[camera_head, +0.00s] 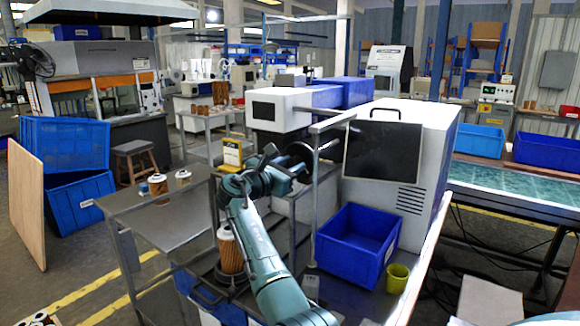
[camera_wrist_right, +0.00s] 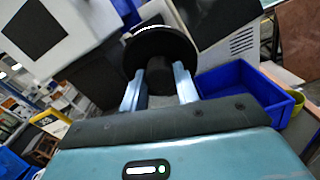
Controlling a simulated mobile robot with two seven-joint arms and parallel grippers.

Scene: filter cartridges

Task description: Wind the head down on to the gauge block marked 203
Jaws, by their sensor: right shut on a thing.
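My right gripper (camera_head: 296,166) is at the middle of the head view, beside a grey upright post (camera_head: 316,180) with a crossbar. In the right wrist view its two fingers (camera_wrist_right: 160,88) are shut on the dark hub of a round black handwheel (camera_wrist_right: 160,48). The wheel also shows, partly hidden by the gripper, in the head view (camera_head: 301,152). A brown pleated cartridge (camera_head: 230,252) stands upright below my right arm, partly covered by it. I cannot make out a gauge block or the mark 203. My left gripper is not in view.
A blue bin (camera_head: 352,262) and a small yellow-green cup (camera_head: 398,278) stand right of the post. A large white machine (camera_head: 410,170) is behind them. Two cartridges (camera_head: 158,188) stand on the grey table at left. A yellow box (camera_head: 232,153) stands behind my arm.

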